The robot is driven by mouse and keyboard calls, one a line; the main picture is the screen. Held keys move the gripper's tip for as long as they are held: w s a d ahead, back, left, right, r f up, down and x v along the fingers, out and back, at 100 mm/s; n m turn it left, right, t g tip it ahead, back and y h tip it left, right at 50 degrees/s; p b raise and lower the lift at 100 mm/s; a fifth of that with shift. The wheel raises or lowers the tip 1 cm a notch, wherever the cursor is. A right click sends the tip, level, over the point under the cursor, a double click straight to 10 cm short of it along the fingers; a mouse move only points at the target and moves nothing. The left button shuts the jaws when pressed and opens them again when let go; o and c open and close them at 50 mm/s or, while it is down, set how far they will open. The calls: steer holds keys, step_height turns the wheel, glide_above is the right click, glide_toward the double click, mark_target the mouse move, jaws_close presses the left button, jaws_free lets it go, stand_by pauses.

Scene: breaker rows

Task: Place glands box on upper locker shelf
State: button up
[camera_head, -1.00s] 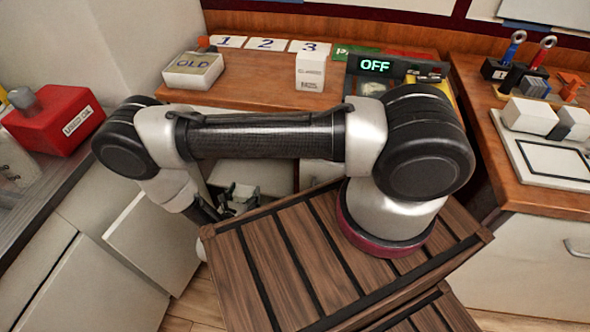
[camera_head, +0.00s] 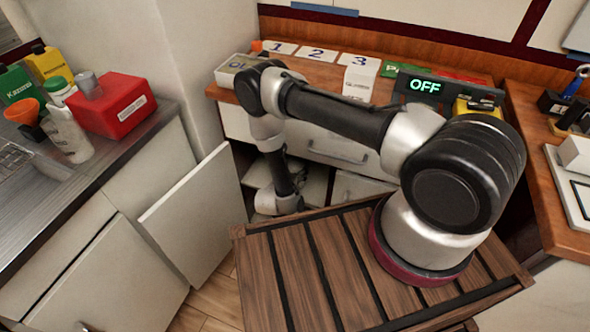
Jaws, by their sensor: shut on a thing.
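My arm reaches down into the dark open locker bay below the back counter. Its wrist shows at the bay's mouth, but my gripper is hidden behind it, so I cannot see its fingers or anything in them. A pale shelf-like surface (camera_head: 313,188) shows inside the bay beside the wrist; I cannot tell which shelf it is. The white locker door (camera_head: 190,215) stands open to the left. A small white labelled box (camera_head: 360,80) stands upright on the counter by the number 3 card; its print is too small to read. I cannot identify the glands box.
A red box (camera_head: 112,106) and bottles stand on the left worktop (camera_head: 150,125). The right counter (camera_head: 540,200) is close to my arm.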

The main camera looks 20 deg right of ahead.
steer(key=shift+f, duration=0.35)
steer(key=shift+f, duration=0.1)
steer(key=o, duration=1.2)
steer(key=shift+s, duration=0.1)
steer(key=v, duration=1.1)
steer(key=shift+s+a+r, duration=0.25)
steer(key=shift+r, duration=0.05)
steer(key=shift+s+a, duration=0.1)
